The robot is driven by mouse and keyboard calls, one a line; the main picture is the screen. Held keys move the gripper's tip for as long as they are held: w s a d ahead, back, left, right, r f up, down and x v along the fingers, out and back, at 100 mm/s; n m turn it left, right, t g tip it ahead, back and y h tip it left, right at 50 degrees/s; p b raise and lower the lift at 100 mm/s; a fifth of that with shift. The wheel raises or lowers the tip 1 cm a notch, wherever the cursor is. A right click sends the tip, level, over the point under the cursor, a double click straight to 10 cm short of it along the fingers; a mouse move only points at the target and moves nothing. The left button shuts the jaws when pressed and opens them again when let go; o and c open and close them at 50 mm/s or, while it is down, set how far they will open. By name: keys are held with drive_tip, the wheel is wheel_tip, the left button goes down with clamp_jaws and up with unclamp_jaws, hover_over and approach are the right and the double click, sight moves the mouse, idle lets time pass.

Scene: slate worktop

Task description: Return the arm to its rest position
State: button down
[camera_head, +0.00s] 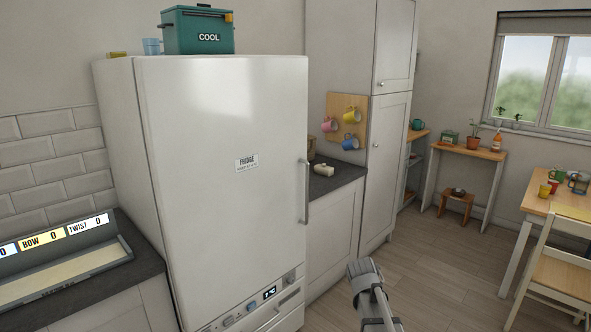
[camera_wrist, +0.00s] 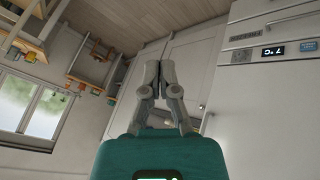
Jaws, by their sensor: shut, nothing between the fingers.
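My gripper (camera_wrist: 160,75) shows in the wrist view with its teal body at the bottom and two grey fingers whose tips are together. Nothing is held between them. In the head view the grey fingers of my gripper (camera_head: 363,270) rise from the bottom edge, right of the fridge, over the wooden floor. They touch nothing that I can see. The rest of my arm is out of the picture.
A white fridge (camera_head: 215,160) stands shut at the left, with a teal cool box (camera_head: 198,30) on top. A counter (camera_head: 335,180) and tall cupboard (camera_head: 385,150) stand beyond it. A table (camera_head: 540,203) and chair (camera_head: 560,265) are at the right. The floor (camera_head: 450,270) between is clear.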

drive_tip(key=s+a+g+y+p, duration=0.1)
drive_tip(key=s+a+g+y, duration=0.1)
drive_tip(key=s, duration=0.8)
drive_tip(key=s+a+m+g+y+p, duration=0.1)
drive_tip(key=s+a+g, duration=0.2)
drive_tip(key=s, duration=0.7)
drive_tip(key=shift+s+a+f+g+y, duration=0.3)
drive_tip(key=shift+s+a+y, duration=0.1)
drive_tip(key=shift+a, duration=0.3)
drive_tip(key=shift+d, duration=0.1)
